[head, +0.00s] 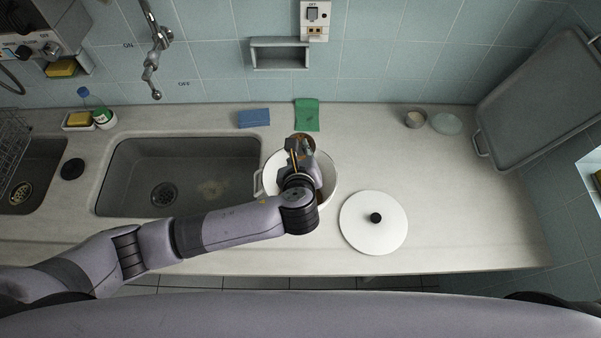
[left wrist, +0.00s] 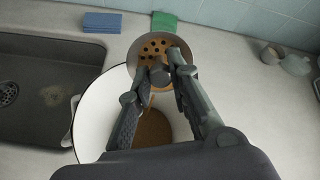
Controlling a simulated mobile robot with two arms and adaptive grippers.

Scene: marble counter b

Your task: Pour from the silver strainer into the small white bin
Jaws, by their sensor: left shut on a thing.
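The silver strainer (left wrist: 157,44), a round metal piece with brown showing at its holes, is at the tips of my left gripper (left wrist: 160,72) in the left wrist view. My left gripper is shut on it and holds it over the far rim of the small white bin (left wrist: 92,112). Brown material lies inside the bin, partly hidden by my fingers. In the head view the bin (head: 327,172) stands on the counter, largely covered by my left gripper (head: 300,152). How far the strainer is tilted is hard to tell. My right gripper is not in view.
A white lid with a black knob (head: 362,232) lies right of the bin. A sink (head: 220,170) is to the left. A blue sponge (head: 254,118) and green cloth (head: 307,112) lie behind. A grey tray (head: 535,95) leans at the right.

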